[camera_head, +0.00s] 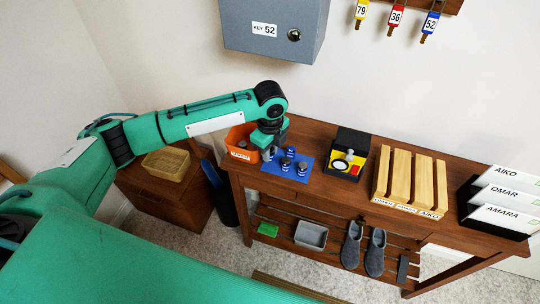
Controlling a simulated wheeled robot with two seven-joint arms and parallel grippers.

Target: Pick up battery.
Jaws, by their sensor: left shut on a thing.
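Several small dark batteries with blue parts stand on a blue mat (281,172) on the wooden bench. One battery (285,164) is near the mat's middle, another (302,168) is to its right, and another (290,151) is behind them. My left gripper (268,148) points down over the mat's left back side, next to the orange bin. It is shut on a battery (268,156), which is partly hidden by the fingers. I cannot tell whether this battery still touches the mat. My right gripper is not in view.
An orange bin (238,152) stands left of the mat. A black device (350,151) with a yellow face, a wooden slotted rack (409,180) and a name-card holder (497,205) stand to the right. A grey key box (273,27) hangs above. Slippers (352,245) are on the lower shelf.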

